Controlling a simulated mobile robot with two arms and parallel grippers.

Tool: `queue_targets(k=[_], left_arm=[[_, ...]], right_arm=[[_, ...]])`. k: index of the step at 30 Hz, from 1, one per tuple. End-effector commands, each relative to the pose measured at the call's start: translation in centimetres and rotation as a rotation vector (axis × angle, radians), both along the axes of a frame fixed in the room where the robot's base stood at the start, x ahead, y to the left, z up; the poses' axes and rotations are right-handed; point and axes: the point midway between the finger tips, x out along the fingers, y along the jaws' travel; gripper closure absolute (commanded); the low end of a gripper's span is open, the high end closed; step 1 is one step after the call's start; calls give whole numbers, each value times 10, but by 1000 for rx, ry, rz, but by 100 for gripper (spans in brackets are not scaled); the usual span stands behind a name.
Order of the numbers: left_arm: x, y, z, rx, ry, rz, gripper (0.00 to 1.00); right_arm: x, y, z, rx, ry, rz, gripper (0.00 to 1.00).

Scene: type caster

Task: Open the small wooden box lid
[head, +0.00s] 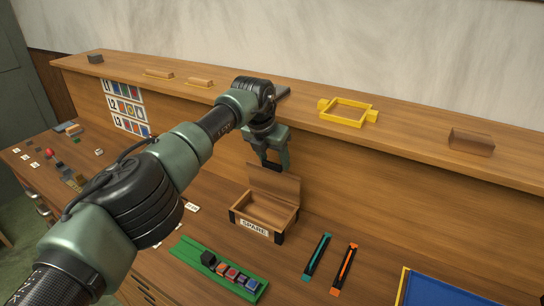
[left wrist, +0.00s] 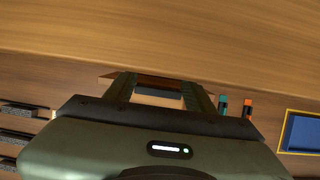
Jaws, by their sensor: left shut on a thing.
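The small wooden box (head: 238,217) stands on the desk with a "SPARE" label on its front. Its lid (head: 273,183) stands raised at the back, and the inside of the box shows and looks empty. My left gripper (head: 274,165) points down from above and is shut on the lid's upper edge. In the left wrist view the lid (left wrist: 155,80) shows as a brown strip by the two fingers of my left gripper (left wrist: 161,92). My right gripper is in neither view.
A green rack (head: 188,255) with several coloured blocks lies in front of the box. A teal tool (head: 316,257) and an orange tool (head: 344,269) lie to its right. A blue tray (head: 435,290) is at the lower right. A shelf with a yellow frame (head: 346,120) runs behind.

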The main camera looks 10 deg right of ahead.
Motion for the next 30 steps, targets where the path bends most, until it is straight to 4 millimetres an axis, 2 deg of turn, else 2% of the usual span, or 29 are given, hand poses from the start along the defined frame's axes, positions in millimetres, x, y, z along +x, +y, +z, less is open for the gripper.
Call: queue_targets(k=[1, 9, 10, 12, 23, 30], left_arm=[[-1, -2, -5, -2, 4, -1, 100], [-1, -2, -6, -2, 5, -1, 100], [-1, -2, -6, -2, 5, -1, 40], [-1, -2, -5, -1, 5, -2, 24], [-1, 0, 0, -1, 1, -1, 24], [-9, 6, 25, -1, -2, -2, 24]], right_arm=[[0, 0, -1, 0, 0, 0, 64], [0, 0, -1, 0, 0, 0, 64], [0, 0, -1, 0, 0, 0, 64], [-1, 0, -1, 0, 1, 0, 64], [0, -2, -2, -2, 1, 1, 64], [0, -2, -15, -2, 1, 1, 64]])
